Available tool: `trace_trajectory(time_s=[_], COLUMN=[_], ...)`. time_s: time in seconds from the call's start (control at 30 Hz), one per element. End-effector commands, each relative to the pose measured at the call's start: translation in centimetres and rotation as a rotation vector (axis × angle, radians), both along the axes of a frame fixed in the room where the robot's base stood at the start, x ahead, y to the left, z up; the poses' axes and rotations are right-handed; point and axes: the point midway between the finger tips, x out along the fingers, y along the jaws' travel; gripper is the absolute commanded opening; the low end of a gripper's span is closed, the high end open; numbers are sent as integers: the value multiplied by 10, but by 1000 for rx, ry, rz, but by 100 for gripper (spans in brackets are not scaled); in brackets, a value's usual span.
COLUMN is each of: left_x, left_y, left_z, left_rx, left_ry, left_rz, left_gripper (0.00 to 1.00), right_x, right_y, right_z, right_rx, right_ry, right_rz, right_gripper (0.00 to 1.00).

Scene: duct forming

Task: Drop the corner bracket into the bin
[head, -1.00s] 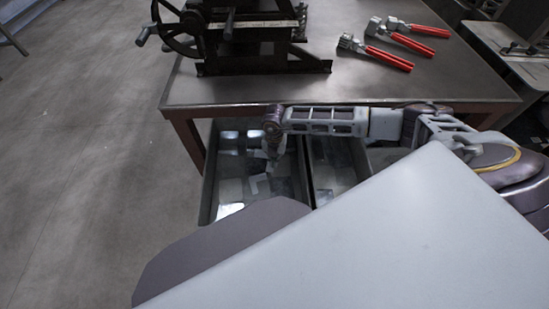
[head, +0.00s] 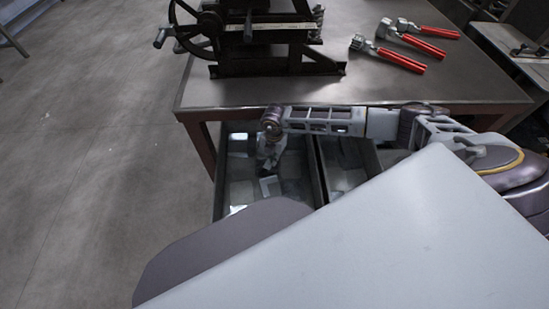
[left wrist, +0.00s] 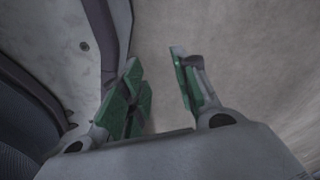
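My right gripper (head: 268,160) points down at the left bin (head: 217,190), over or inside its opening. It is small and dark here, so its finger opening is unclear. A pale flat piece (head: 270,186) shows in the bin just below the gripper. I cannot tell whether it is the corner bracket, and I see no bracket clearly in the fingers. In the left wrist view my left gripper (left wrist: 157,72) has its two green-padded fingers apart with nothing between them.
A second bin (head: 345,165) stands right beside the left one, under the table's front edge. The table (head: 430,85) carries a dark hand-wheel machine (head: 265,45) and several red-handled tools (head: 400,60). Open floor (head: 90,170) lies to the left.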

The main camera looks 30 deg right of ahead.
Motion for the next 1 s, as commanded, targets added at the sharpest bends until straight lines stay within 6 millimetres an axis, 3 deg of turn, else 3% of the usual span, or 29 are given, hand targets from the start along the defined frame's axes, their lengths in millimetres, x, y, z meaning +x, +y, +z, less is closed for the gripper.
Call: trace_trajectory(time_s=[0.53,1.0], left_x=[19,19], left_y=[-3,-3], left_z=[3,3], left_rx=[-14,-15], left_ry=[-87,-90], left_rz=[-4,-1], left_gripper=[30,30], right_x=[6,7], right_y=[4,4], right_z=[0,0], right_rx=[1,0], right_ry=[1,0], right_rz=[-203,-265], right_gripper=[0,0])
